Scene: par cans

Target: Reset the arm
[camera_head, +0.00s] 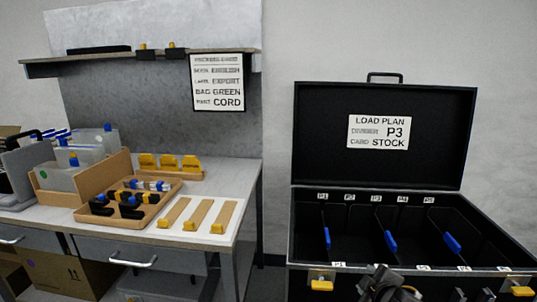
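A grey and black gripper (388,283), which looks like my right one, shows at the bottom edge in front of the open black case. Its fingers are small and partly cut off by the frame, so I cannot tell whether it is open or shut. No held thing can be made out at it. My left gripper and arm are not in view.
The open case (375,267) has slots with blue-tabbed dividers (390,241) and yellow front latches (321,285). On the left, a workbench (178,240) carries a wooden tray (150,209) and clear bags (85,153). A shelf (215,52) hangs above; floor shows between bench and case.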

